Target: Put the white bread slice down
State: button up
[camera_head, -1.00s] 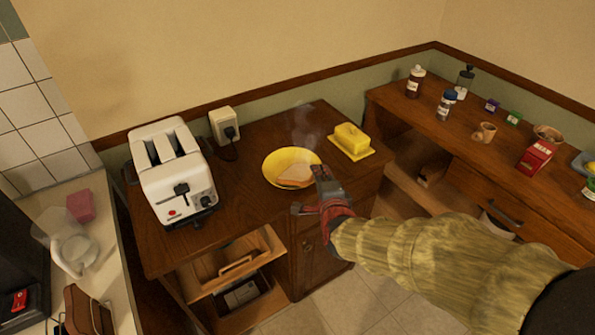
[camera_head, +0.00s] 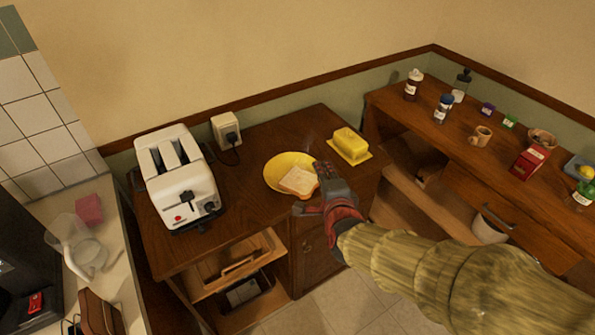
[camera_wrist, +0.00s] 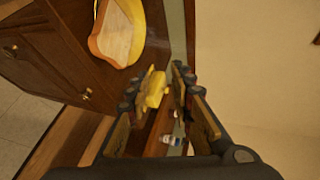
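The white bread slice (camera_head: 298,181), pale with a brown crust, rests at the front of the yellow plate (camera_head: 280,160) on the wooden cabinet top. Its near edge reaches the plate's front rim. My gripper (camera_head: 313,190) is just right of and in front of the slice. In the wrist view my gripper (camera_wrist: 166,82) has its fingers apart, with no bread between them. The slice (camera_wrist: 115,38) and yellow plate (camera_wrist: 134,12) lie to the left of the fingers there. Whether a finger still touches the crust is unclear.
A white toaster (camera_head: 178,178) stands left of the plate, and a yellow butter dish (camera_head: 350,146) stands right of it. An open drawer (camera_head: 238,265) juts out below the cabinet top. Bottles and boxes crowd the right counter (camera_head: 455,140).

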jog(key=s+a+f+n+g+y, duration=0.1)
jog(key=s+f+n+g, duration=0.65)
jog(key=s+n, duration=0.45)
jog(key=s+d+r+n+h, duration=0.3)
jog(key=s+d+r+n, duration=0.1)
jog(key=s+d+r, duration=0.8)
jog(key=s+d, duration=0.2)
jog(key=d, duration=0.1)
jog(key=shift+d+g, duration=0.25)
jog(key=shift+g, duration=0.1)
jog(key=shift+a+r, duration=0.1)
